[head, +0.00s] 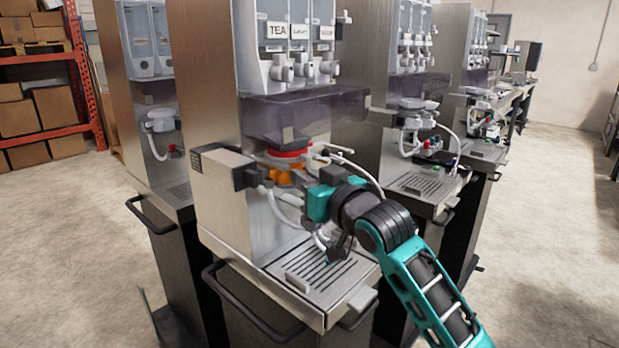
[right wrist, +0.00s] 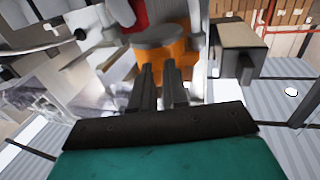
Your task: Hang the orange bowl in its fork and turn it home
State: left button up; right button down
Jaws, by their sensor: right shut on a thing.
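The orange bowl (head: 283,176) is in the bay of the TEA dispenser, below a red ring (head: 287,153) and a smoky clear cover. In the right wrist view the orange bowl (right wrist: 163,45) is straight ahead of the fingers. My right gripper (head: 306,180) reaches in from the right, level with the bowl. In the right wrist view my right gripper (right wrist: 160,88) has its two dark fingers close together against the bowl's side, shut on it. The fork is not clearly visible; grey parts around the bowl hide how it sits. My left gripper is not in view.
A grey block (head: 222,167) juts out left of the bowl. White hoses (head: 282,213) hang beside it, and a slotted drip tray (head: 318,272) lies below. A black handle bar (head: 250,305) runs along the cabinet front. More dispensers stand on both sides; the floor in front is clear.

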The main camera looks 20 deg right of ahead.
jog(key=shift+a+m+h, duration=0.15)
jog(key=shift+m+h, duration=0.25)
jog(key=shift+h, duration=0.3)
jog(key=shift+a+m+h, duration=0.3)
jog(key=shift+m+h, duration=0.15)
jog(key=shift+h, duration=0.25)
jog(key=shift+a+m+h, duration=0.25)
jog(key=shift+m+h, duration=0.2)
jog(key=shift+h, duration=0.25)
jog(key=shift+a+m+h, duration=0.3)
jog(key=shift+m+h, duration=0.1)
jog(key=shift+h, duration=0.4)
jog(key=c, duration=1.1)
grip_release()
